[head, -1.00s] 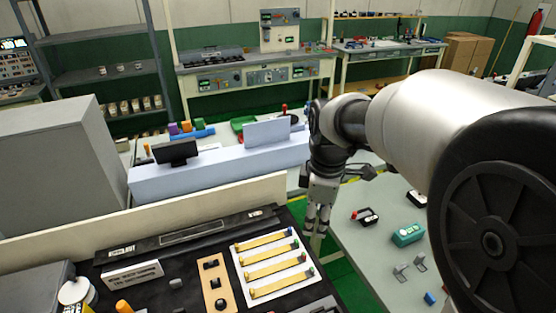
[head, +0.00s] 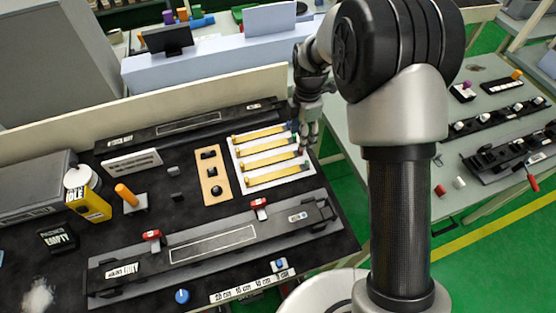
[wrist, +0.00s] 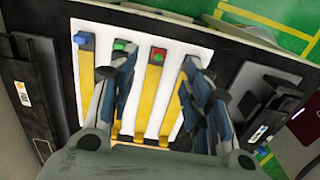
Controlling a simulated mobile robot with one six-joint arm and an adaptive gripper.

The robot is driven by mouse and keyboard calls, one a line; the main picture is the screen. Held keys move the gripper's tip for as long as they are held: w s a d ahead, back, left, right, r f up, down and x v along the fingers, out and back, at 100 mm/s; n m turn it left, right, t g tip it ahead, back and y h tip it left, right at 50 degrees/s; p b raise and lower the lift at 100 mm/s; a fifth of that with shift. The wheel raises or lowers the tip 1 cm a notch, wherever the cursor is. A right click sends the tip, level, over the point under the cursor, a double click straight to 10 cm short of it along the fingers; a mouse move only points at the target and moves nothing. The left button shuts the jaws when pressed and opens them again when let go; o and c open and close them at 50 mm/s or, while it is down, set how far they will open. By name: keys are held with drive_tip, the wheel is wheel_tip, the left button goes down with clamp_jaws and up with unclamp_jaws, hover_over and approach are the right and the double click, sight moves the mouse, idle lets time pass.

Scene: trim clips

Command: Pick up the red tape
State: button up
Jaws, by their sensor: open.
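The red tape is a yellow strip with a red end block (wrist: 157,56). It lies on a white board (wrist: 107,18) beside similar strips. In the wrist view a blue-ended strip (wrist: 83,41) and a green-ended strip (wrist: 120,46) lie to its left. Another yellow strip to its right is partly behind a finger. My gripper (wrist: 158,75) is open and empty, with the red end showing between its fingers.
A tan panel with black knobs (head: 212,170) lies left of the board. A long grey fixture with red clips (head: 215,243) lies in front. Green floor separates this bench from the right one.

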wheel_tip(320, 180, down, 7)
drive_tip(key=shift+a+r+b, duration=0.15)
drive_tip(key=shift+b, duration=1)
drive_tip(key=shift+r, duration=0.1)
drive_tip(key=shift+c, duration=0.5)
clamp_jaws()
